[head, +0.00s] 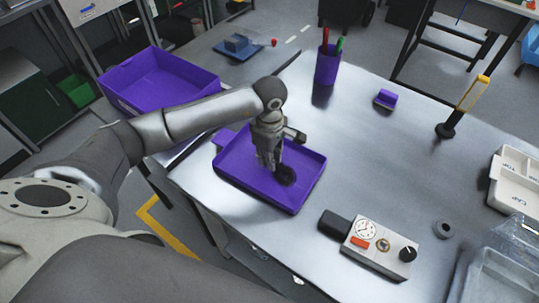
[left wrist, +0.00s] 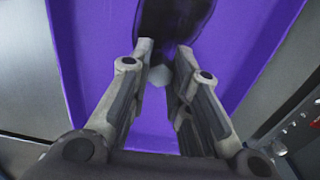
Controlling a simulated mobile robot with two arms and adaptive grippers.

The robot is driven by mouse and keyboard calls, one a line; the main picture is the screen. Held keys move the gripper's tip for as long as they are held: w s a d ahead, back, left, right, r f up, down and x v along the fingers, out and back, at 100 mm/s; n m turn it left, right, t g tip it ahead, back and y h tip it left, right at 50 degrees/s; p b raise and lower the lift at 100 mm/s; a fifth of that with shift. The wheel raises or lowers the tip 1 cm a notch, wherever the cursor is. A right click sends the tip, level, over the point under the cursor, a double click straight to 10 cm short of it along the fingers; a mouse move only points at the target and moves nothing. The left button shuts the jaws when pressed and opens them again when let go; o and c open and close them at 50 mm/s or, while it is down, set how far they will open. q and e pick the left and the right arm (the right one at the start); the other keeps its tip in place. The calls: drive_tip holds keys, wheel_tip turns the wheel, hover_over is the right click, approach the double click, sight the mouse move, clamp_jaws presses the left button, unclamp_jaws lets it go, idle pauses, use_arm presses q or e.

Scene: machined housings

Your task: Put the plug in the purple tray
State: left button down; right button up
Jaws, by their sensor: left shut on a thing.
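The purple tray (head: 228,175) is shallow and lies on the near left of the grey table. My left gripper (head: 268,168) points down inside the tray's outline, low over its floor. In the left wrist view its fingers (left wrist: 162,72) are closed around a small grey faceted piece, which I take to be the plug (left wrist: 158,77). The fingers hide most of it, and I cannot tell whether it touches the tray floor. A dark patch beside the fingertips looks like a shadow. The tray floor also shows in the left wrist view (left wrist: 85,60). My right gripper is not in view.
A purple pen cup (head: 327,68) stands behind. A white labelled bin (head: 512,190) is at right. A deep purple bin (head: 160,82) stands left. The table's middle is clear.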

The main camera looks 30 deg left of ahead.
use_arm(q)
drive_tip(key=c, duration=1.3)
unclamp_jaws()
drive_tip(key=shift+c, duration=0.2)
drive_tip(key=shift+r+p, duration=0.15)
drive_tip(key=shift+p, duration=0.15)
drive_tip(key=shift+w+r, duration=0.1)
drive_tip(key=shift+r, duration=0.15)
wheel_tip(320, 180, up, 12)
drive_tip(key=b, duration=0.3)
drive_tip(key=shift+f, duration=0.25)
